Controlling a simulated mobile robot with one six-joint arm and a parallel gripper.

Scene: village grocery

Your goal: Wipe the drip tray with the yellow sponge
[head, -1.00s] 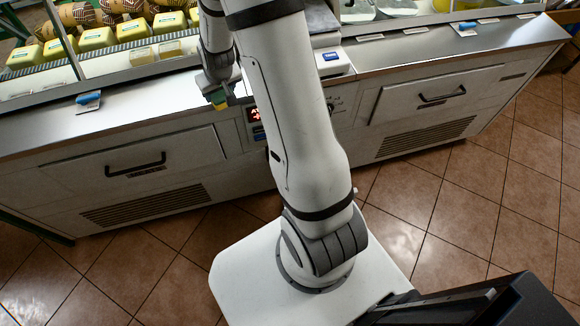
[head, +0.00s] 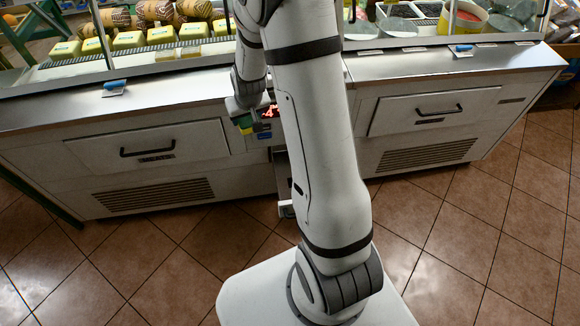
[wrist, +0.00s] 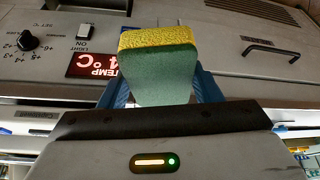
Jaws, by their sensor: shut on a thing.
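The sponge (wrist: 157,75) has a green face and a yellow layer along its far edge. My gripper (wrist: 160,88) is shut on it, with a blue finger at either side. In the head view my gripper (head: 243,116) holds the sponge (head: 244,123) in front of the counter's face, left of my arm and beside the red temperature display (head: 268,112). I cannot clearly identify the drip tray. A pale narrow part (head: 286,209) shows low at the counter's front, partly hidden by my arm, and I cannot tell what it is.
The steel counter top (head: 180,92) runs across above my gripper, with glass cases of cheese (head: 130,41) and tubs behind. Drawer handles (head: 147,150) stick out from the front. A knob (wrist: 27,40) and switch sit near the display. The tiled floor is clear.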

